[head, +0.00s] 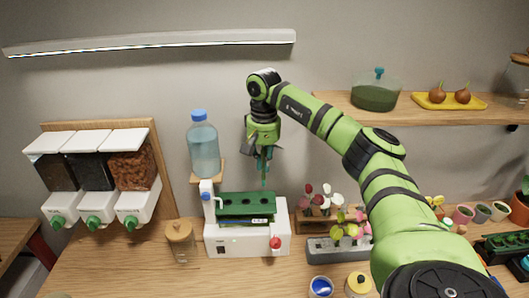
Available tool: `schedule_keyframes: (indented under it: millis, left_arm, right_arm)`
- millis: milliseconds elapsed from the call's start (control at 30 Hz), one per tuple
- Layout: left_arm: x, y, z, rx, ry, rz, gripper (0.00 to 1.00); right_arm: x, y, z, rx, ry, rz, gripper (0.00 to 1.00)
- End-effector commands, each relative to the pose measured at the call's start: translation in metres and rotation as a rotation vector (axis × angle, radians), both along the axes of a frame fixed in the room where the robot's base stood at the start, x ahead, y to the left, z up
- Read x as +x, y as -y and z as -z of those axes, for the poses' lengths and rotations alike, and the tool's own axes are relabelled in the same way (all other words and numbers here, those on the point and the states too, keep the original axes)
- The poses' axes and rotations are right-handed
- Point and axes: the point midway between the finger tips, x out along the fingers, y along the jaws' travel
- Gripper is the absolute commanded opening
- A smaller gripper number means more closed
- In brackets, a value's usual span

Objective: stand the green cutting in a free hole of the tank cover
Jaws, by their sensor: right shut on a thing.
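My right gripper (264,158) points down, shut on the green cutting (264,178), a thin green stem whose lower end hangs below the fingers. The fingers hide most of the cutting. It appears above the green tank cover (233,199), towards its right part, with a small gap below it. The cover lies on a white tank unit (223,243) on the table. My left gripper is out of view.
A water bottle (203,150) stands behind the tank's left side. A lidded jar (181,241) is left of the tank. Flowers in a wooden rack (314,226) and a grey block (322,249) stand to its right. Dispensers (93,185) hang at the left.

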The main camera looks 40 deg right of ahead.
Motion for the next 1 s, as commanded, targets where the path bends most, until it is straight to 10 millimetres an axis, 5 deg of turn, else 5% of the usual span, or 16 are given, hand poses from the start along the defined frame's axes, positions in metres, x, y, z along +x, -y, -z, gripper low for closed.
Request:
schedule_keyframes:
  millis: [667,1000]
  left_arm:
    - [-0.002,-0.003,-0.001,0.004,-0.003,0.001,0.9]
    - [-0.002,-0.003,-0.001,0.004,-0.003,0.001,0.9]
  right_arm:
    - [-0.001,0.004,0.054,-0.002,0.002,0.009,0.0]
    - [-0.001,0.004,0.053,-0.002,0.005,0.008,0.0]
